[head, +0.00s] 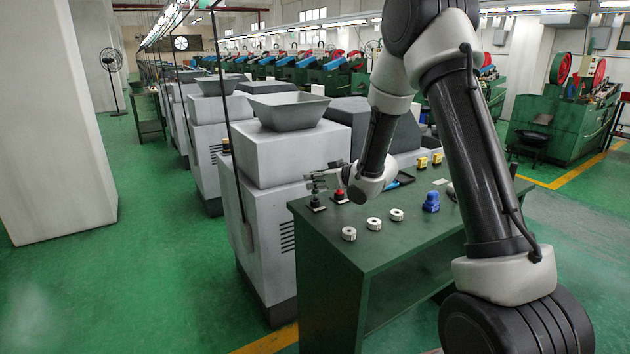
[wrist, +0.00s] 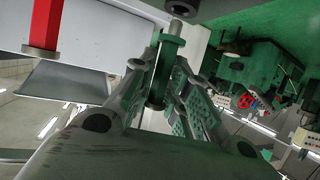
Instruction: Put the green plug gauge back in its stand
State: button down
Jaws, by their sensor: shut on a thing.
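The green plug gauge (wrist: 167,62) is between my gripper's fingers in the wrist view, a green handle with bare metal ends. A small black stand (head: 316,204) is directly below my gripper in the head view. The gauge is tiny there, and I cannot tell whether its lower end touches or enters the stand. A red plug gauge (head: 339,194) stands upright in a black base just right of it; its red handle (wrist: 45,25) also shows in the wrist view.
Three pale rings (head: 374,224) lie in a row on the bench. A blue object (head: 431,202), a blue-edged tray (head: 401,180) and two yellow blocks (head: 430,160) are farther right and back. A grey machine with a hopper (head: 288,112) stands close on the left.

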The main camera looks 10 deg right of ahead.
jog(key=shift+f, duration=0.15)
dwell(0.3)
jog(key=shift+f, duration=1.05)
jog(key=c, duration=1.3)
grip_release()
jog(key=v, duration=1.2)
jog(key=shift+f, duration=0.1)
